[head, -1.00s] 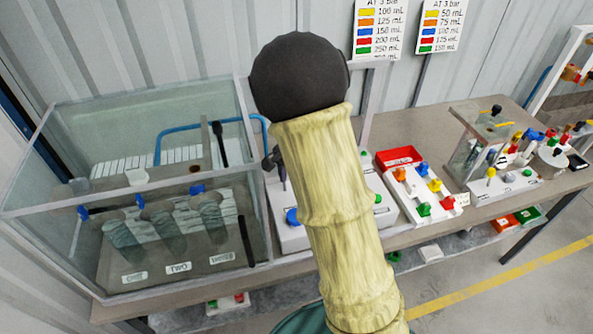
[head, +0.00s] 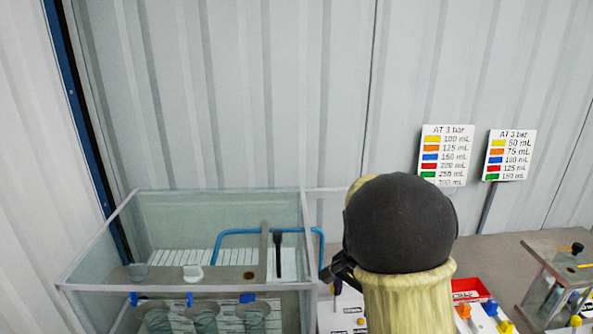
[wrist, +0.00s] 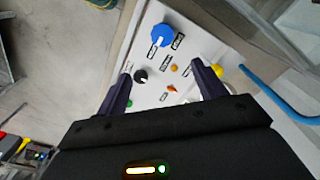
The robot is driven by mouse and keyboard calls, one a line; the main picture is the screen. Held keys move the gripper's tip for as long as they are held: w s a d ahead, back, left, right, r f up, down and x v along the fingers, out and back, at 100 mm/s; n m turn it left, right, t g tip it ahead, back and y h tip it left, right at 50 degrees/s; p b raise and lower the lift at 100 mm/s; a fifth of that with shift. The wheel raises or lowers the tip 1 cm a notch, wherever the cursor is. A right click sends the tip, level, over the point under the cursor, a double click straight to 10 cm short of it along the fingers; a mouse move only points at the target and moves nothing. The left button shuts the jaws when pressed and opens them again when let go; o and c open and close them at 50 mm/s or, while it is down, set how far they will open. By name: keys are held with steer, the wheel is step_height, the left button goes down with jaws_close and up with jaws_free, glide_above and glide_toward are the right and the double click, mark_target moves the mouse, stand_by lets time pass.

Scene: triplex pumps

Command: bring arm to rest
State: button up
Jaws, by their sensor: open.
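My arm rises at the lower right of the head view, with a pale ribbed sleeve and a dark round joint. My gripper shows in the wrist view (wrist: 160,90), its two dark fingers apart with nothing between them. Beyond the fingers is a white control panel (wrist: 147,100) with a blue knob (wrist: 160,36), a black knob (wrist: 140,76) and small orange and yellow parts. I cannot tell the exact gap to the panel. In the head view my arm hides most of this panel.
A clear-walled tank (head: 215,200) with a blue pipe (head: 250,232) stands left of my arm. A red tray (head: 470,288) and a clear-sided stand (head: 553,285) are to the right. Two colour-coded signs (head: 445,153) (head: 509,155) are at the wall. The upper wall area is free.

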steer(key=s+n+t, duration=0.2)
steer(key=s+n, duration=0.7)
steer(key=s, duration=0.5)
steer(key=shift+s+a+n, duration=0.3)
steer(key=shift+n, duration=0.1)
steer(key=shift+f, duration=0.1)
